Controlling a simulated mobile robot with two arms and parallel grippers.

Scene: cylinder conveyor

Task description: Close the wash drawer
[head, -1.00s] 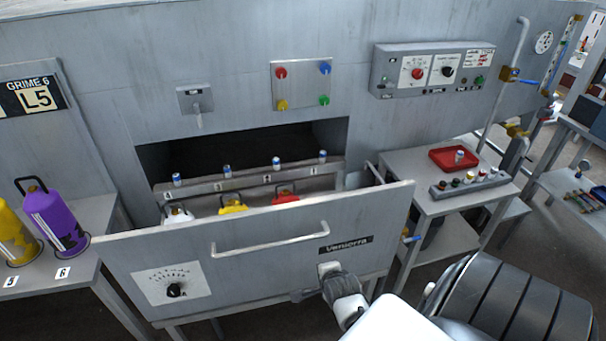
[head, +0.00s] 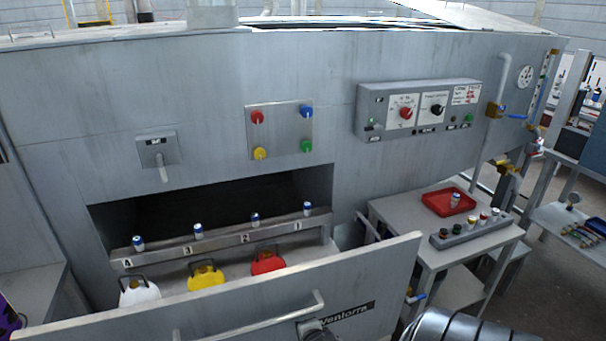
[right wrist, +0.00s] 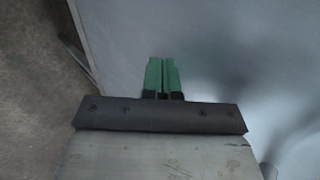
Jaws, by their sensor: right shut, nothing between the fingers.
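The wash drawer (head: 370,274) is pulled out of the grey machine, with its front panel standing well forward of the dark opening. Its long bar handle (head: 262,322) and a name plate are on the front. White, yellow (head: 206,275) and red (head: 268,262) containers stand inside the drawer. My right gripper shows in the right wrist view (right wrist: 162,78), its two green fingers shut together with nothing between them, facing a pale grey surface. In the head view only part of my right arm shows at the bottom, by the drawer front. My left gripper is not in view.
A shelf (head: 125,256) with several small cylinders runs along the opening. A side table (head: 400,207) with a red tray (head: 448,203) stands right of the drawer. A control box (head: 418,108) and a knob panel (head: 280,130) are on the machine wall.

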